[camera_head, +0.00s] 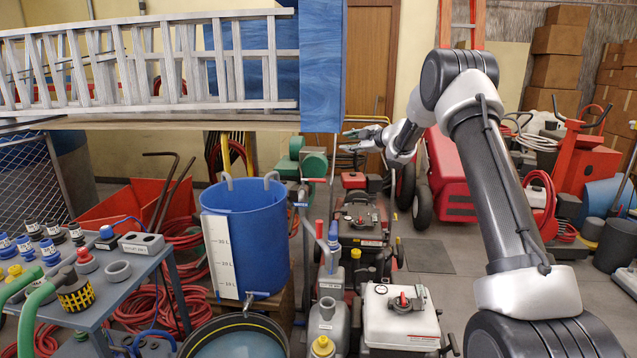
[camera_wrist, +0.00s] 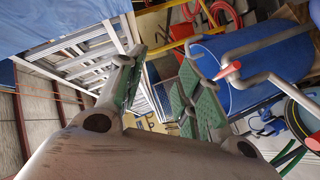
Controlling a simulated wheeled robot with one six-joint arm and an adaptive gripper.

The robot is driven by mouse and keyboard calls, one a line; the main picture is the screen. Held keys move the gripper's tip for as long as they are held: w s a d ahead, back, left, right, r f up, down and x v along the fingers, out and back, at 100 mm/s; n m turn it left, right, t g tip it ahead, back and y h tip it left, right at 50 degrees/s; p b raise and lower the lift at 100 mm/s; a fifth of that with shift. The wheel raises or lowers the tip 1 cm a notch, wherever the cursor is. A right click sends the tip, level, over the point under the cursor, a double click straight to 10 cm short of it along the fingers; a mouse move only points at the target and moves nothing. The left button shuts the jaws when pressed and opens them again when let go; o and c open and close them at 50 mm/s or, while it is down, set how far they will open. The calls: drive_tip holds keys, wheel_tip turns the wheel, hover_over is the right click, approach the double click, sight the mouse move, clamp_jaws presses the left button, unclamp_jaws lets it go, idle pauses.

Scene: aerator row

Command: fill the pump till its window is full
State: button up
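A grey pump (camera_head: 327,318) stands on the floor, right of the blue tub, with an open grey cup on top and a yellow cap (camera_head: 323,346) in front. Pipes with a red handle (camera_head: 320,229) and a blue handle (camera_head: 333,229) rise behind it. I cannot make out its window or the level in it. My gripper (camera_head: 362,134) is raised behind and above the pump, apart from it. In the wrist view my gripper (camera_wrist: 160,88) has its green-padded fingers spread, with nothing between them. A pipe with a red lever (camera_wrist: 230,70) lies right of the fingers there.
The blue tub (camera_head: 265,235) carries a litre scale and stands on a wooden support. A blue-grey bench (camera_head: 150,262) with several caps and fittings is at left. A ladder (camera_head: 150,65) lies across the upper left. A white-tanked engine (camera_head: 400,325) stands right of the pump.

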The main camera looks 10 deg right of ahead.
sight(324, 181)
drive_tip(key=a+f+n+g+y, duration=0.1)
drive_tip(key=f, duration=0.3)
drive_tip(key=a+f+n+g+y, duration=0.1)
drive_tip(key=a+f+n+y, duration=0.1)
drive_tip(key=f, duration=0.3)
drive_tip(key=a+f+n+g+y, duration=0.1)
drive_tip(key=a+f+y, duration=0.1)
drive_tip(key=f, duration=0.3)
drive_tip(key=shift+s+a+n, duration=0.15)
drive_tip(key=shift+s+n, duration=0.05)
drive_tip(key=shift+n, duration=0.1)
drive_tip(key=x, duration=0.6)
drive_tip(key=shift+s+a+f, duration=0.1)
drive_tip(key=shift+a+f, duration=0.05)
drive_tip(key=shift+f, duration=0.05)
drive_tip(key=shift+x, duration=0.75)
clamp_jaws()
